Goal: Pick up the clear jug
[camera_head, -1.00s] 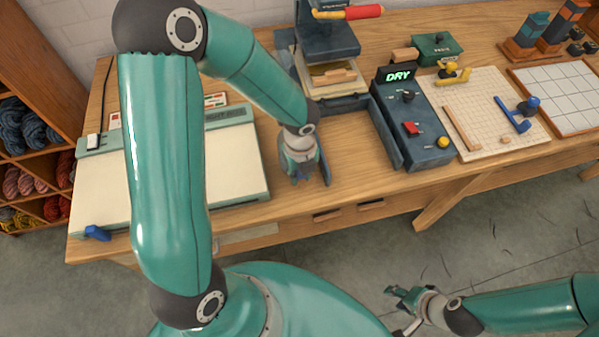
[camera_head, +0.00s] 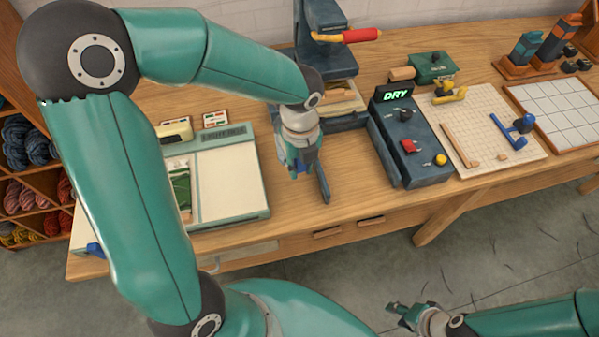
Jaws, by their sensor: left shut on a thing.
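I cannot make out a clear jug anywhere in view. My left gripper (camera_head: 297,166) points down over the table between the light box and the dark control box. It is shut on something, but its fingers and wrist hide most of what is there. A small blue patch shows at its right side; I cannot tell whether it belongs to the held thing.
The light box (camera_head: 233,178) lies to the left, partly behind my left arm. The control box reading DRY (camera_head: 424,150) stands right of the left gripper. A press with a red handle (camera_head: 360,35) stands behind it. A gridded board (camera_head: 500,105) lies further right.

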